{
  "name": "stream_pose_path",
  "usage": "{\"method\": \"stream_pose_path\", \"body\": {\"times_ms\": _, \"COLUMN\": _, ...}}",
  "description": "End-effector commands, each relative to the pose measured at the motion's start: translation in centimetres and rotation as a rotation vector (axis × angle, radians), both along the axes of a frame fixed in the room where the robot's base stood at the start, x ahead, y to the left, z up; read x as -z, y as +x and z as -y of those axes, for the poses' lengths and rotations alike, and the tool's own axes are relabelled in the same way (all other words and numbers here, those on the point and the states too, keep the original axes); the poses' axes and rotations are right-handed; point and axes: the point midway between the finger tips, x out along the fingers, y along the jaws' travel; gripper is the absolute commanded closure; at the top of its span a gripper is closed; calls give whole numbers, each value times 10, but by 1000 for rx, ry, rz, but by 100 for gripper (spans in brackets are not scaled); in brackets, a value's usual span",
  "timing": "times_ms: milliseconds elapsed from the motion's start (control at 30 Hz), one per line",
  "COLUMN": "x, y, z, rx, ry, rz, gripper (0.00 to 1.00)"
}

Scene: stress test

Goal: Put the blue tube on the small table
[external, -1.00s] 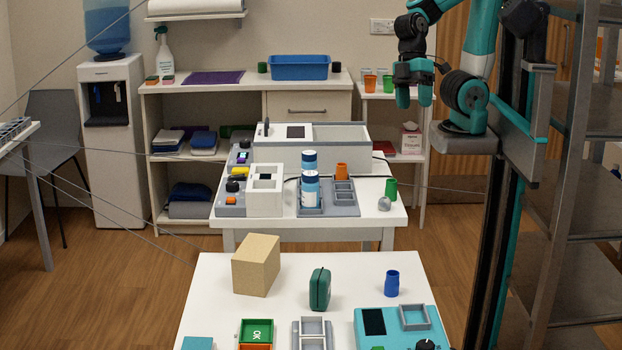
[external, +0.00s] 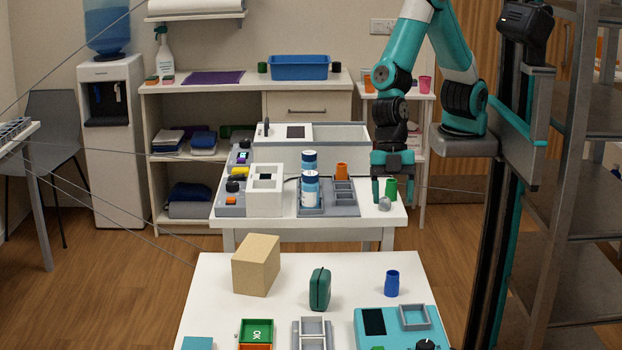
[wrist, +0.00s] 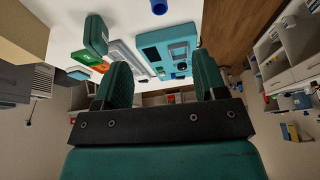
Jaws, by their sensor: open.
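A blue tube (external: 392,283) stands upright on the white front table (external: 215,285), toward its right side, in the external view. In the wrist view the tube (wrist: 159,7) is cut by the top edge, beyond my fingertips. My gripper (external: 392,192) points down, above and behind the tube in the external picture, and is apart from it. In the wrist view my gripper (wrist: 162,78) has two green fingers spread wide with nothing between them. A small white stand (external: 419,106) is at the back right, partly hidden by my arm. Which table is the small one, I cannot tell.
A green case (external: 320,289), a tan box (external: 256,265) and a teal device (external: 374,321) share the front table. Bare table surrounds the tube.

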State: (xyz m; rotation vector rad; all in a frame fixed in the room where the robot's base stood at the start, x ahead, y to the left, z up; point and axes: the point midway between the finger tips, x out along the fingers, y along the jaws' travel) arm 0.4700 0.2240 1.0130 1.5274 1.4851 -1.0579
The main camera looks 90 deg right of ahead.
Motion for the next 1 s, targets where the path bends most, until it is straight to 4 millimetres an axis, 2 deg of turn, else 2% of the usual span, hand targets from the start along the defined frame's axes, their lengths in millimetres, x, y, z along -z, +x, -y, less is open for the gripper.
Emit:
{"method": "stream_pose_path", "body": {"times_ms": 33, "x": 11, "y": -2, "z": -7, "rx": -35, "ry": -2, "rz": 12, "gripper": 35}}
{"method": "stream_pose_path", "body": {"times_ms": 267, "x": 38, "y": -4, "z": -22, "rx": -81, "ry": -3, "rz": 34, "gripper": 35}}
{"method": "stream_pose_path", "body": {"times_ms": 700, "x": 119, "y": -5, "z": -55, "rx": -77, "ry": -2, "rz": 33, "gripper": 35}}
{"method": "stream_pose_path", "body": {"times_ms": 1000, "x": 141, "y": -3, "z": -64, "rx": -76, "ry": -2, "rz": 34, "gripper": 35}}
